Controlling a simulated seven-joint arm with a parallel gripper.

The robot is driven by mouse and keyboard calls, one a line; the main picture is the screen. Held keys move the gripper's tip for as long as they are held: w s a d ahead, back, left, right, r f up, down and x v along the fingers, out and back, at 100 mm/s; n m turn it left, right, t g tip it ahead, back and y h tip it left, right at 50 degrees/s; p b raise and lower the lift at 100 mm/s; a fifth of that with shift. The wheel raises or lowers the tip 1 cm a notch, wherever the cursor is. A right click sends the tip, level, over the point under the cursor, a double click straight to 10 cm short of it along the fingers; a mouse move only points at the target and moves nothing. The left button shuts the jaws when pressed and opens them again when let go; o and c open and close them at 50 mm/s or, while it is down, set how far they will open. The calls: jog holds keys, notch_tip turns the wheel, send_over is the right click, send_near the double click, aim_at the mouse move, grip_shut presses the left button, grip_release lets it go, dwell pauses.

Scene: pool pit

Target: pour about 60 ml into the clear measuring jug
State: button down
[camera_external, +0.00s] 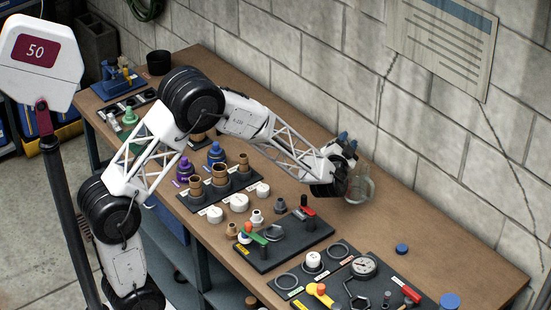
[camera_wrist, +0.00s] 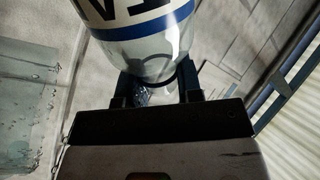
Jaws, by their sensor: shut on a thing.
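My gripper (camera_wrist: 156,88) is shut on a clear bottle (camera_wrist: 150,48) with a white label, dark lettering and a blue band. The bottle fills the top middle of the wrist view, and its far end is cut off. In the external view my gripper (camera_external: 346,158) is over the back of the bench, near the wall. A clear vessel (camera_external: 361,187), which looks like the measuring jug, shows just beside and below it. A pale see-through surface with droplets (camera_wrist: 28,105) at the left of the wrist view may be the jug. I cannot make out a liquid level.
Boards with fittings and valves (camera_external: 285,240) lie along the front. A block wall (camera_external: 450,130) with a poster (camera_external: 445,40) stands close behind.

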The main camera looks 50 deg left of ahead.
jog(key=shift+s+n, duration=0.15)
jog(key=shift+n, duration=0.65)
jog(key=n, duration=0.1)
jog(key=a+n+g, duration=0.1)
jog(key=s+a+n, duration=0.1)
jog(key=shift+s+a+f+n+y, duration=0.1)
jog(key=shift+a+f+n+y, duration=0.2)
jog(key=shift+n+y, duration=0.1)
jog(key=shift+s+a+f+n+g, duration=0.25)
jog(key=shift+a+f+n, duration=0.1)
jog(key=shift+f+n, duration=0.2)
jog(key=shift+s+a+f+n+g, duration=0.15)
jog(key=shift+a+f+n+g, duration=0.2)
jog(key=shift+n, duration=0.2)
jog(key=shift+s+a+f+n+h, duration=0.25)
jog(key=shift+a+n, duration=0.2)
jog(key=shift+n, duration=0.35)
